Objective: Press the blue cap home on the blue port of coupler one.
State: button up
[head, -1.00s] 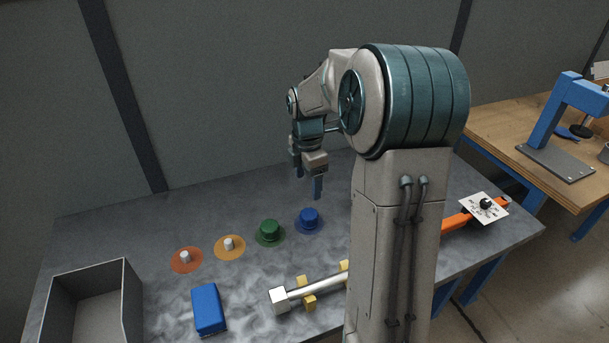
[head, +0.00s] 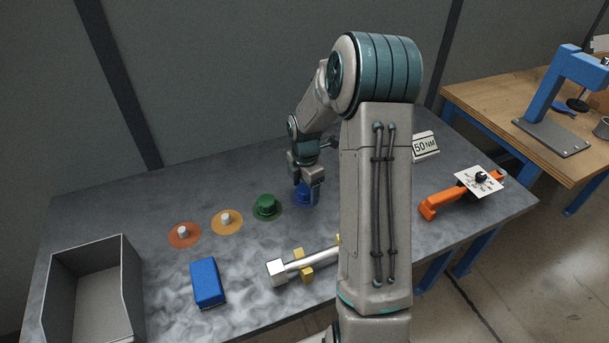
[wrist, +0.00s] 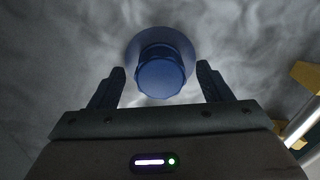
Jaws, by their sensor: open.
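The blue cap (head: 303,196) sits on the blue disc on the table, to the right of the green cap. It is partly hidden by my gripper (head: 307,186) in the head view. In the wrist view the blue cap (wrist: 160,75) stands between the two fingertips of my gripper (wrist: 160,72). The fingers are open, with a gap on each side of the cap. A metal bar with a pale block end (head: 277,270) lies in yellow supports (head: 303,257); my arm hides its right part. I cannot tell which part is coupler one or its blue port.
A green cap (head: 266,205) and orange (head: 183,235) and yellow (head: 227,222) discs with pale stubs line the table. A blue block (head: 207,282) and grey bin (head: 90,300) are at left.

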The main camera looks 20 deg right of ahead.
aim_at(305, 188)
jog(key=shift+f, duration=0.55)
jog(key=c, duration=1.2)
jog(key=shift+o, duration=0.2)
jog(key=shift+r, duration=0.15)
jog(key=shift+r+p, duration=1.7)
jog(key=shift+r, duration=0.25)
jog(key=shift+r+p, duration=1.65)
jog(key=shift+r, duration=0.4)
